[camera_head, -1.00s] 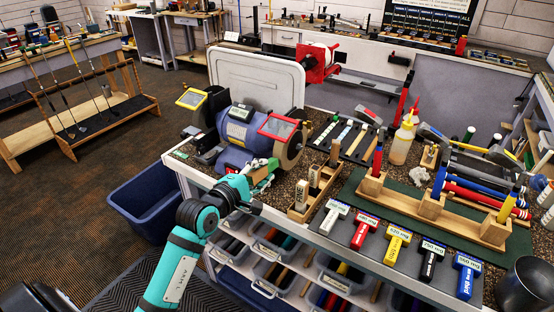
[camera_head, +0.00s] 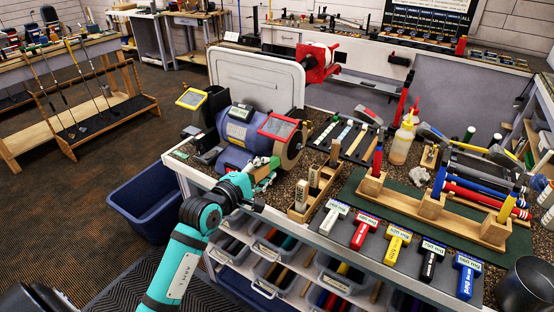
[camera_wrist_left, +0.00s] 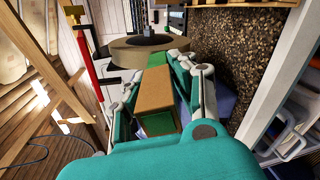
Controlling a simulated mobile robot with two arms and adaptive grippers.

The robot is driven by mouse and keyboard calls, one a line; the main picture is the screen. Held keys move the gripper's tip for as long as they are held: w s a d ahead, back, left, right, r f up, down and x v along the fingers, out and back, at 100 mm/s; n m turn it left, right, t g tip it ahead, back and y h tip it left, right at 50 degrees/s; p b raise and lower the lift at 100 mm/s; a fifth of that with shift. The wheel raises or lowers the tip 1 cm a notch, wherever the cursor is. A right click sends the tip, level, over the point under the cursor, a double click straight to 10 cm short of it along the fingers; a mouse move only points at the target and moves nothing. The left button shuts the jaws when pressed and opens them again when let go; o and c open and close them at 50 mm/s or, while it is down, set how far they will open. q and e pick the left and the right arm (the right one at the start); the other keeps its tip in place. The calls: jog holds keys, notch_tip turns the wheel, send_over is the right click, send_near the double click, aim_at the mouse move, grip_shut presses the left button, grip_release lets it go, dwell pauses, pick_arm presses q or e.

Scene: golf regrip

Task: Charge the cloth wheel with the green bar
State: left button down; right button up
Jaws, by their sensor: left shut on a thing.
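The cloth wheel (camera_head: 291,150) is the pale disc on the right end of the blue buffer (camera_head: 238,140). In the left wrist view the wheel (camera_wrist_left: 140,51) lies just ahead of my fingers. My left gripper (camera_head: 265,174) is at the bench's front edge, close to the wheel's near side. In the left wrist view my left gripper (camera_wrist_left: 160,95) is shut on the green bar (camera_wrist_left: 157,60), which has a brown paper sleeve. The bar's far green end is at the wheel's near rim; I cannot tell whether they touch. My right gripper is not in view.
A wooden block stand (camera_head: 312,190) is close to the right of my gripper. A blue bin (camera_head: 150,200) stands on the floor at left. Plastic trays (camera_head: 270,245) sit under the bench.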

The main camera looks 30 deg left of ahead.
aim_at(254, 182)
pick_arm(q)
jog(key=shift+d, duration=0.45)
dwell(0.6)
jog(key=shift+w+a+r, duration=0.1)
jog(key=shift+a, duration=0.35)
dwell(0.5)
jog(key=shift+d, duration=0.45)
dwell(0.4)
jog(key=shift+s+a, duration=0.15)
jog(key=shift+s, duration=1.6)
jog(key=shift+s+a, duration=0.1)
jog(key=shift+s, duration=0.55)
jog(key=shift+s+a+b, duration=0.15)
jog(key=shift+s+b, duration=0.4)
jog(key=shift+s, duration=1.85)
